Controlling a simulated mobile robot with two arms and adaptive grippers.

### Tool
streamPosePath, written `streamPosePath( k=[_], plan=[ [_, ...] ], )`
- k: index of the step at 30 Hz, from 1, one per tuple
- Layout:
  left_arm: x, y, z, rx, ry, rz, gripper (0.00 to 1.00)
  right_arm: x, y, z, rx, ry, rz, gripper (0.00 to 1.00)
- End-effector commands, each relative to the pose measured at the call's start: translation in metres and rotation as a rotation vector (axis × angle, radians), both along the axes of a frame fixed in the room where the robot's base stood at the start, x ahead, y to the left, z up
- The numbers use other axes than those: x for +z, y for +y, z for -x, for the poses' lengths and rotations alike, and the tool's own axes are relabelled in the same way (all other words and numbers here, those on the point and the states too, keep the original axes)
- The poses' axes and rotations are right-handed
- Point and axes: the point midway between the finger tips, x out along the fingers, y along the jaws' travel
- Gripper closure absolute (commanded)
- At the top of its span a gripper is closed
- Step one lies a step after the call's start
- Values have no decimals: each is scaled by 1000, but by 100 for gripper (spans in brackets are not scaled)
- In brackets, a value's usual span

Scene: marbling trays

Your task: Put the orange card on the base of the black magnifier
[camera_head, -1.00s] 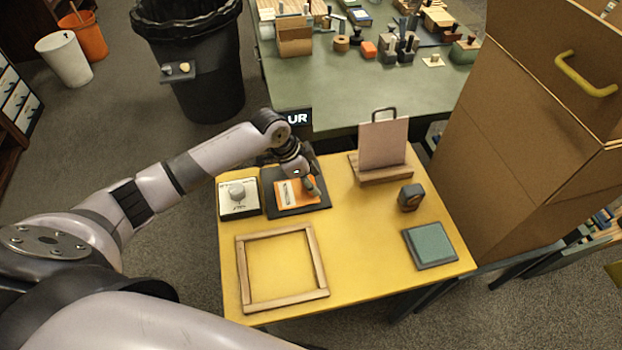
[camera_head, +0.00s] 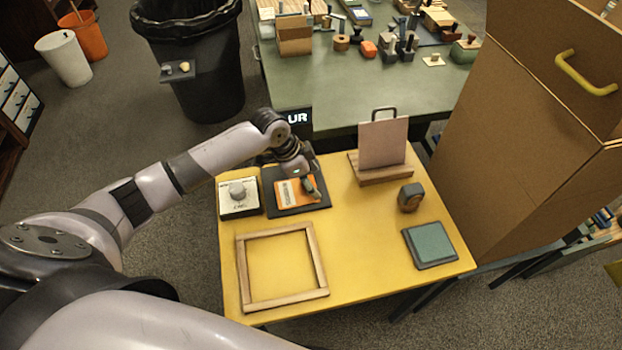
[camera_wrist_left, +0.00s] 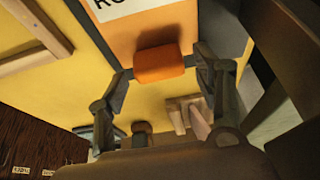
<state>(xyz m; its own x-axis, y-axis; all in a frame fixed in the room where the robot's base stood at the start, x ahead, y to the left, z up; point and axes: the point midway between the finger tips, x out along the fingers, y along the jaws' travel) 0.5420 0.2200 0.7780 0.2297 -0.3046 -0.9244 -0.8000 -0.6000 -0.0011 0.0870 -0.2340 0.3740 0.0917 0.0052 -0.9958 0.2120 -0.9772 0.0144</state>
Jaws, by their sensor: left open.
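The orange card (camera_head: 287,191) lies flat on a dark plate (camera_head: 318,204) at the back left of the yellow table. In the left wrist view the card (camera_wrist_left: 205,22) carries a white lettered label and a raised orange tab (camera_wrist_left: 158,64). My left gripper (camera_head: 310,186) is low over the card's right side. Its fingers (camera_wrist_left: 163,75) are open on either side of the tab; I cannot tell whether they touch it. No lens clearly shows, so I cannot tell which thing is the black magnifier. My right gripper is not in view.
A white box with a knob (camera_head: 238,196) stands left of the plate. A wooden frame (camera_head: 242,272), a teal pad (camera_head: 430,244), a small dark object (camera_head: 410,197) and a wooden stand (camera_head: 383,173) with a pale panel are also on the yellow table. A tall cardboard box (camera_head: 520,150) is at right.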

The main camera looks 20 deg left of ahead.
Motion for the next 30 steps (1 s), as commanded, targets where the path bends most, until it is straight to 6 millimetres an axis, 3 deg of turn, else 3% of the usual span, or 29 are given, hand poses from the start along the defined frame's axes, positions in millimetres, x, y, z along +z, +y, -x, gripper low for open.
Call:
streamPosePath(
  k=[18, 30],
  plan=[
    [101, 34, 24, 1, -3, -1, 39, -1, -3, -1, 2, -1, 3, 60],
    [111, 37, 27, 0, -1, 0, 39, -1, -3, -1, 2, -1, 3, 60]
  ],
)
